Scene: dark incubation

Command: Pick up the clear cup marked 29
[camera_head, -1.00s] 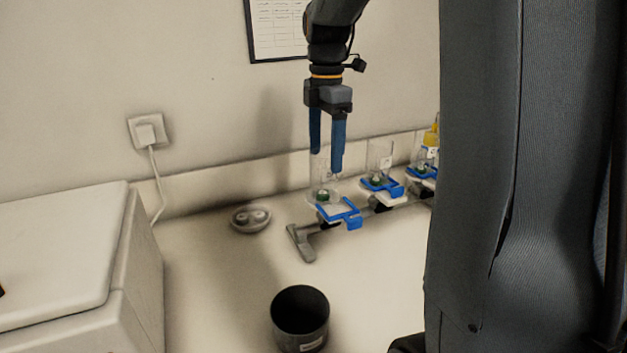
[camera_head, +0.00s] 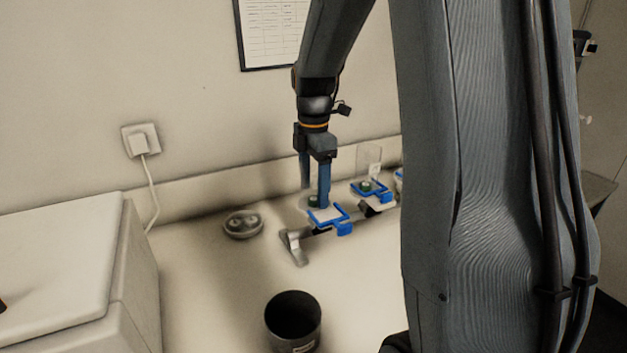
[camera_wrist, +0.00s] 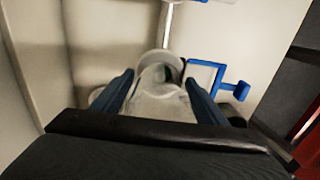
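A clear cup (camera_wrist: 160,103) with something green in it stands at the left end of a metal rail, beside a blue bracket (camera_head: 326,215). In the head view my fingers largely hide the cup; its green part (camera_head: 314,201) shows between them. No number is legible. My gripper (camera_head: 313,196) points down at this cup. In the wrist view its two dark blue fingers (camera_wrist: 159,78) are spread, one on each side of the cup, with gaps visible. I cannot tell whether either finger touches it.
A second clear cup (camera_head: 369,162) with a blue bracket stands to the right on the rail. A small grey dish (camera_head: 243,225) lies left of the rail foot (camera_head: 294,247). A black pot (camera_head: 293,322) stands in front. A white box (camera_head: 65,255) fills the left. My arm hides the right.

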